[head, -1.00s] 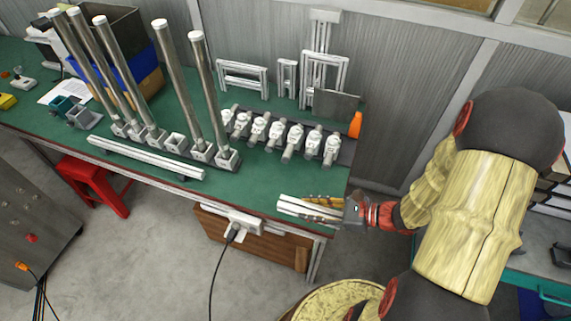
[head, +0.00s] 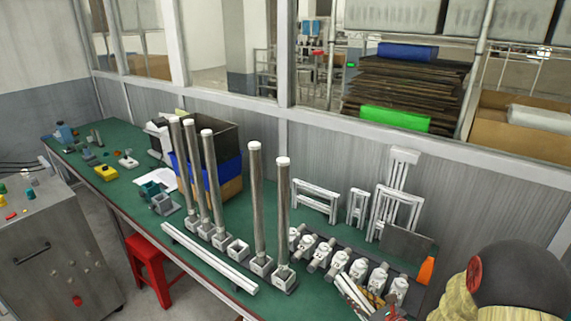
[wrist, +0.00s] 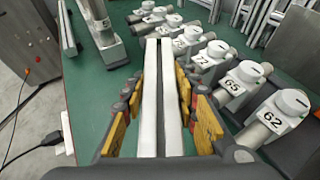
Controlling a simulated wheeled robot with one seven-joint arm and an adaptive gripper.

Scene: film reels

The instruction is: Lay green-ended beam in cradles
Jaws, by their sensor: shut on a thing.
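My gripper (wrist: 160,72) is shut on a pale, grooved beam (wrist: 149,110), with yellow-padded fingers on both sides of it. The beam points away from my wrist, over the green table. In the head view my gripper (head: 366,296) and the held beam (head: 347,289) show at the lower right, in front of the numbered white-capped fittings. No green end shows on the held beam. Another long pale beam (head: 207,257) lies along the table's front edge. I cannot make out which parts are the cradles.
Several tall metal tubes (head: 255,205) stand upright in square sockets. The row of numbered fittings (wrist: 240,78) is close to my gripper's right. White frames (head: 315,200) and an orange object (head: 426,270) are behind. A blue bin (head: 228,172) and red stool (head: 147,262) are further left.

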